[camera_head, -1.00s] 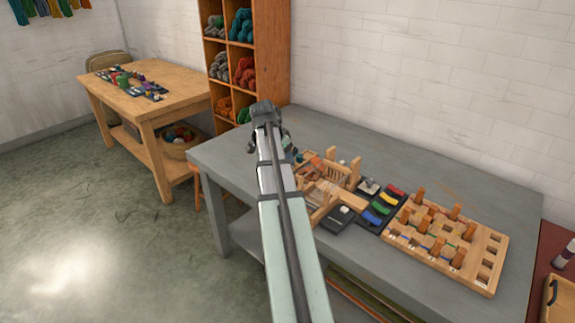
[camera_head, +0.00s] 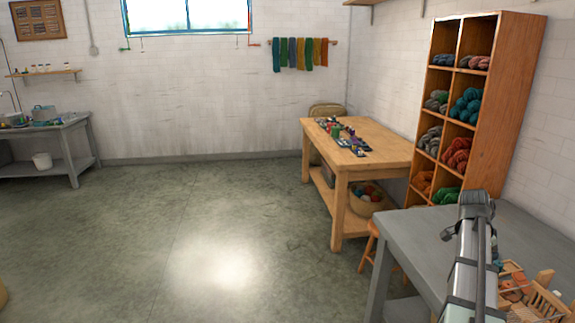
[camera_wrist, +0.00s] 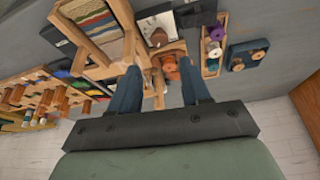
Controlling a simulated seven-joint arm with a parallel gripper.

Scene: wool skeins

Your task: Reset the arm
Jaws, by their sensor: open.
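My gripper (camera_wrist: 159,68) is open in the wrist view, its two dark fingers spread apart. No object is seen held between them. Below the fingers in that view lie wooden trays and tools on the grey table (camera_wrist: 265,20), at a distance I cannot judge. In the head view my arm (camera_head: 468,265) rises at the lower right, in front of the grey table (camera_head: 410,235). The gripper itself cannot be made out there.
A wooden rack (camera_head: 540,300) stands on the grey table; a loom-like frame (camera_wrist: 60,30) and a tray of spools (camera_wrist: 212,68) show in the wrist view. A shelf with wool skeins (camera_head: 497,100) and a wooden table (camera_head: 385,145) stand behind.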

